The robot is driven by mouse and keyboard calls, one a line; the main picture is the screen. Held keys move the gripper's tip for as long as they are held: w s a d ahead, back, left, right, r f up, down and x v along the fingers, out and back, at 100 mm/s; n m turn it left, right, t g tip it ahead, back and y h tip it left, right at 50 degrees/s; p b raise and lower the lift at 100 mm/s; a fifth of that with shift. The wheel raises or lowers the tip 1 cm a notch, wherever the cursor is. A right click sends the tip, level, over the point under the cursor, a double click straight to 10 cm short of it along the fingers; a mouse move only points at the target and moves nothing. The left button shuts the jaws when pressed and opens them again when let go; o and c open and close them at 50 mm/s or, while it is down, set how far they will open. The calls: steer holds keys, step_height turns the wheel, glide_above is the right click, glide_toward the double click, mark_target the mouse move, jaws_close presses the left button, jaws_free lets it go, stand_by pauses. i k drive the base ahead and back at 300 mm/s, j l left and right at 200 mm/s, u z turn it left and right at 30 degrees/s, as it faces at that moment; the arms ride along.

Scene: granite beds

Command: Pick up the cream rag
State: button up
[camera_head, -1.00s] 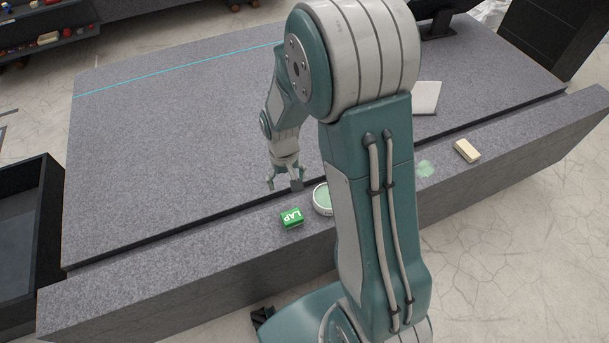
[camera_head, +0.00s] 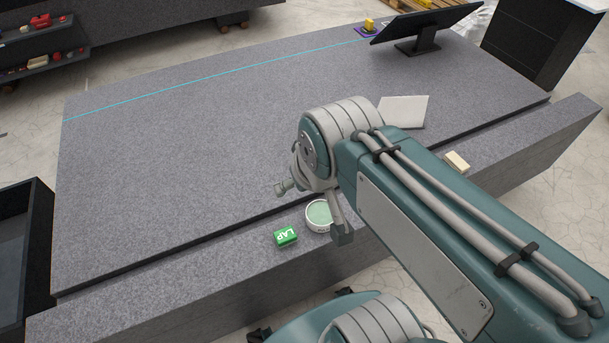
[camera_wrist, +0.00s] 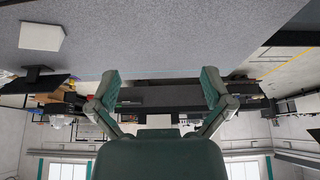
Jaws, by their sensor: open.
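In the head view my arm mostly hides the gripper.
A black monitor (camera_head: 425,25) stands at the back right. The left of the granite is clear.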

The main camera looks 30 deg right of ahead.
mark_target(452, 158)
steer(key=k+l+z, duration=0.15)
steer(key=z, duration=0.25)
steer(key=k+l+z, duration=0.1)
steer(key=z, duration=0.25)
steer(key=k+l+z, duration=0.1)
steer(key=l+z, duration=0.45)
steer(key=z, duration=0.2)
steer(key=k, duration=0.05)
